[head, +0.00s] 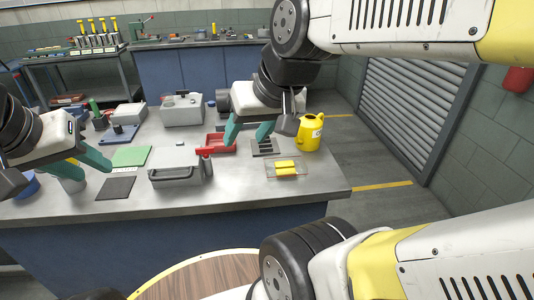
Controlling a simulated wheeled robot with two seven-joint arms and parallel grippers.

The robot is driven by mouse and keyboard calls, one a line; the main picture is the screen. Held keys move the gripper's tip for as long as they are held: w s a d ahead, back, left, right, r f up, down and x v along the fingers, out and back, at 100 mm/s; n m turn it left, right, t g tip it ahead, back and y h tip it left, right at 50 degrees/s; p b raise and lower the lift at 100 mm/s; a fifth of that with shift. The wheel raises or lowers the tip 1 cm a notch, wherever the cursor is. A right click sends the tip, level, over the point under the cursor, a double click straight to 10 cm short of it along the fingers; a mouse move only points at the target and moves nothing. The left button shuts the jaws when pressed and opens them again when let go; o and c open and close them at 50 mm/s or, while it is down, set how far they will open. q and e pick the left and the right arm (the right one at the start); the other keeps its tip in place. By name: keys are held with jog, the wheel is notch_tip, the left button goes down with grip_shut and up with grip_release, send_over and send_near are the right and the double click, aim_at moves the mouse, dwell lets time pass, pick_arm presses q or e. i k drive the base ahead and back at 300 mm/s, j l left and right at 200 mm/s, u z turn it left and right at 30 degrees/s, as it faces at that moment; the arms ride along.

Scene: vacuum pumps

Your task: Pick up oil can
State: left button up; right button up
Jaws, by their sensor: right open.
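The yellow oil can (311,133) stands upright near the right end of the grey workbench (240,192), with a pale label on its side. My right gripper (246,141) is open and empty, its two teal fingers pointing down to the left of the can. The gripper appears apart from the can, with a dark wrist part between them in the picture. My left gripper (92,160) hangs over the left part of the bench, far from the can. One teal finger shows clearly; the other is partly hidden, so its opening is unclear.
A red bin (220,143), a dark slotted plate (264,148) and yellow blocks on a clear tray (286,169) lie left of the can. A grey pump housing (178,165) stands mid-bench. Bare bench lies in front of the tray.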

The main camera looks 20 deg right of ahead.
aim_at(308, 139)
jog(key=z, duration=1.25)
jog(key=i+l, duration=0.1)
jog(key=l, duration=0.3)
jog(key=l+z, duration=0.1)
jog(key=l, duration=0.35)
jog(key=i+l+z, duration=0.1)
jog(key=l, duration=0.3)
jog(key=i+l, duration=0.2)
jog(key=l, duration=0.2)
